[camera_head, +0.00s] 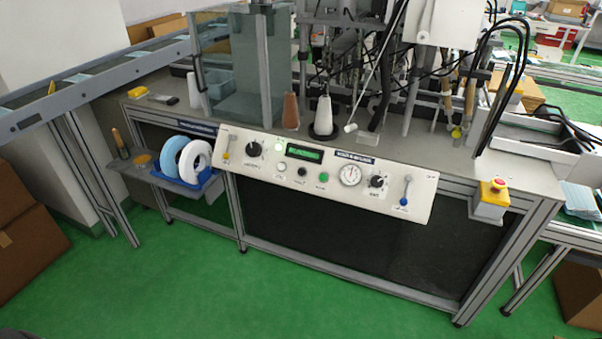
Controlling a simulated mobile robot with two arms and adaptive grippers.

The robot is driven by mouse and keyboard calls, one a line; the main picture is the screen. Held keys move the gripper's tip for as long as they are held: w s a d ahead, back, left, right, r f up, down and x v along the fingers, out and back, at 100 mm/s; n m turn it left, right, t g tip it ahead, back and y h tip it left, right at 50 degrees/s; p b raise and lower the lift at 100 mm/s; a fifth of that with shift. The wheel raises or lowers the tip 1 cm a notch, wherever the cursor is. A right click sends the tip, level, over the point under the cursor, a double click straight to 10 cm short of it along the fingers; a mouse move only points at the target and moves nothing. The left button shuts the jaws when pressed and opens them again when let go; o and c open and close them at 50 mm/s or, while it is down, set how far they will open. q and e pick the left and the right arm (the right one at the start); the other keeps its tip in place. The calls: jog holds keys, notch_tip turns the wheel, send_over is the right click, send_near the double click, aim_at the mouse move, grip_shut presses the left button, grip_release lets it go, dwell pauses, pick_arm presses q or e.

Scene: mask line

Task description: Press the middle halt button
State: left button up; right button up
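A white, tilted control panel (263,176) is fixed along the front edge of the machine bench. Below its green display (304,153) is a row of small round buttons: a pale one (281,167), a black one (302,172) in the middle and a green one (323,177). Their labels are too small to read. A red mushroom button (498,184) sits on a yellow box at the bench's right front corner. Neither of my grippers is in view.
The panel also carries black knobs (254,149), a round gauge (350,175) and levers (405,190). A side shelf with blue and white rolls (196,160) juts out at the left. A conveyor rail (90,90) runs at left. Green floor (180,290) in front is clear.

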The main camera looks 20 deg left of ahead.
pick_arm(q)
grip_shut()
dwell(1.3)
